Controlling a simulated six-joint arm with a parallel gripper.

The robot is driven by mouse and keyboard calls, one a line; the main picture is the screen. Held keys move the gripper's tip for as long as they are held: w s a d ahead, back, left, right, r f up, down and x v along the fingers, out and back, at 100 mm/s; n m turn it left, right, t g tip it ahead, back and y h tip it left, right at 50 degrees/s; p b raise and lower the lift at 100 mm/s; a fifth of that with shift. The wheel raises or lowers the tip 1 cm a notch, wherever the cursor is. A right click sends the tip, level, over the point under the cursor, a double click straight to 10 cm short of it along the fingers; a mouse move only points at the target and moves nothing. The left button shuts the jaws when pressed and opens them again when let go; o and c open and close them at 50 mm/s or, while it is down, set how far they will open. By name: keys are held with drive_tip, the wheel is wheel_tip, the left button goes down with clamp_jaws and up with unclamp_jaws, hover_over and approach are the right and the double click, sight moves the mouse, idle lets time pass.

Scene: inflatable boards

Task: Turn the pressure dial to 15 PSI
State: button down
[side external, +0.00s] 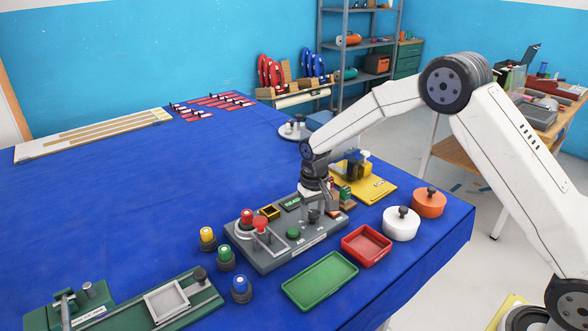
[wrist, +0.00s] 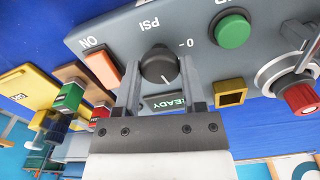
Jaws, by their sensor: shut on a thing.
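The pressure dial is a round black knob (wrist: 158,64) on the grey control panel (wrist: 110,30). In the wrist view it sits beside an upside-down "PSI" label and a "0" mark. A short pale line shows on the knob, toward the "READY" display (wrist: 168,102). My gripper (wrist: 160,76) is shut on the knob, one finger on each side of it. In the side view my gripper (side external: 318,198) points down over the right part of the panel (side external: 270,258). Other scale marks cannot be read.
The panel carries a green button (wrist: 232,30), an orange switch (wrist: 102,66) marked "ON", and a red-knobbed valve (wrist: 301,97). A red tray (side external: 366,246), green tray (side external: 320,281) and white round container (side external: 401,224) stand near the panel. The blue table's left middle is clear.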

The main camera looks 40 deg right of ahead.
sight(313, 213)
drive_tip(key=shift+m, duration=1.1)
drive_tip(key=shift+c, duration=0.9)
unclamp_jaws()
drive_tip(key=shift+r, duration=3.95)
drive_tip(key=shift+s, duration=0.5)
drive_tip(key=s+f+n+t, duration=0.1)
drive_tip(key=s+n, duration=0.3)
drive_tip(key=s, duration=1.9)
drive_tip(key=shift+f+t, duration=0.4)
drive_tip(key=shift+t, duration=0.4)
